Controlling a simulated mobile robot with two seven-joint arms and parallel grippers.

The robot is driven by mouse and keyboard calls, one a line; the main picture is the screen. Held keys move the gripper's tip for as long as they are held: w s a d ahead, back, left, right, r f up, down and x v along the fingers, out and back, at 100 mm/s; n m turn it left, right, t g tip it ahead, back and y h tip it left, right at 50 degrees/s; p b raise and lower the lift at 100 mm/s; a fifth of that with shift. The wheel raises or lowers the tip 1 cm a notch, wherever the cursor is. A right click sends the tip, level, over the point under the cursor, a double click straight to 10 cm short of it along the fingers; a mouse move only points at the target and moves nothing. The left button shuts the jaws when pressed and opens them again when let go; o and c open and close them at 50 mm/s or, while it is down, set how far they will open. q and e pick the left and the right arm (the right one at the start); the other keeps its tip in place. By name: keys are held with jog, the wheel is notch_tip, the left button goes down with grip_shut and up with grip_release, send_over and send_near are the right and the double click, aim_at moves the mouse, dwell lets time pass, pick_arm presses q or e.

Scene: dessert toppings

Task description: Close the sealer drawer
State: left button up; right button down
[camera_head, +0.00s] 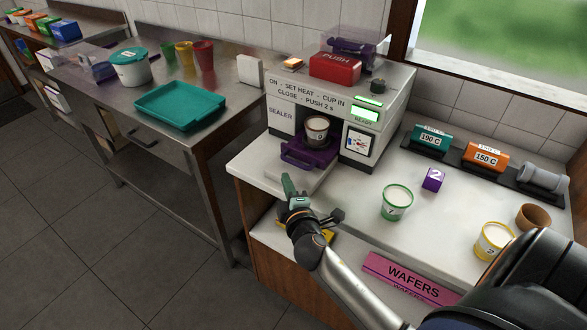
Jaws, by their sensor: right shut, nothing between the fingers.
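The sealer (285,115) is a grey machine on the white counter, with a red PUSH block (335,67) on top and a lit green READY display. Its purple drawer (322,157) sticks out of the front opening, with a purple handle at its front edge. A white cup (318,134) stands upright in the drawer, partly inside the opening. My right gripper (288,184) is shut and empty, in front of the drawer near the counter's front edge. It appears apart from the handle, though the depth is hard to judge. My left gripper is not in view.
A green-banded cup (396,203), a purple block marked 2 (433,179) and a yellow-banded cup (492,241) stand right of the sealer. Temperature blocks sit on a dark rack behind. A steel table (225,72) with a teal tray (180,105) is at left.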

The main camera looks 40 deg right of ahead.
jog(key=w+d, duration=0.1)
jog(key=d, duration=0.1)
jog(key=w+d+f, duration=0.1)
jog(key=w, duration=0.1)
jog(key=shift+w+d, duration=0.15)
jog(key=shift+d, duration=0.2)
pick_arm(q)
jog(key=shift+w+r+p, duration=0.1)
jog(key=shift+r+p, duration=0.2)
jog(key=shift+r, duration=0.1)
pick_arm(e)
jog(key=shift+w+d+f, duration=0.1)
jog(key=shift+w+d, duration=0.05)
jog(key=shift+d, duration=0.2)
